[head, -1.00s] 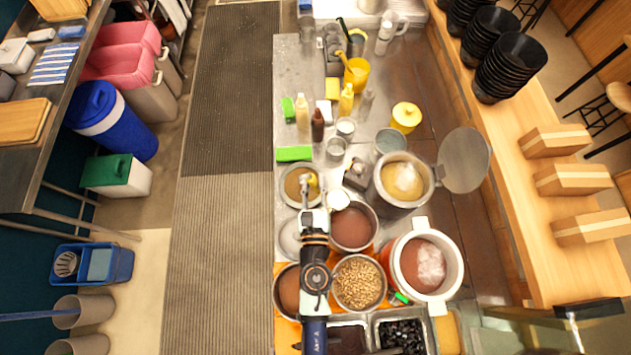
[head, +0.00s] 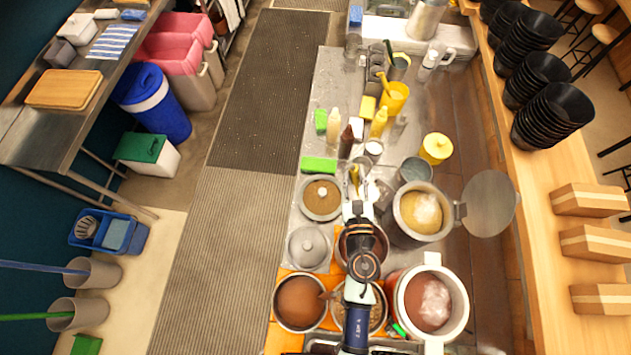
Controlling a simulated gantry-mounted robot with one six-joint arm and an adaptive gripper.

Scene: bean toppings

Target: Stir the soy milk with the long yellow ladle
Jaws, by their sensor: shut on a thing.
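The tall metal pot (head: 396,218) stands right of my gripper with its round lid swung open to the right. It holds a pale yellow liquid with a white patch of foam or glare, likely the soy milk (head: 412,216). My gripper (head: 355,186) is shut on a small yellow piece (head: 354,173), seemingly the handle of the yellow ladle. The rest of the ladle is hidden from this view. My gripper is left of the tall pot, apart from its opening.
A tan-filled pot (head: 321,206) and a lidded pot (head: 307,248) stand left of my arm. A red-brown-filled pot (head: 298,302) is nearer. A white-rimmed pot (head: 462,305) stands at right.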

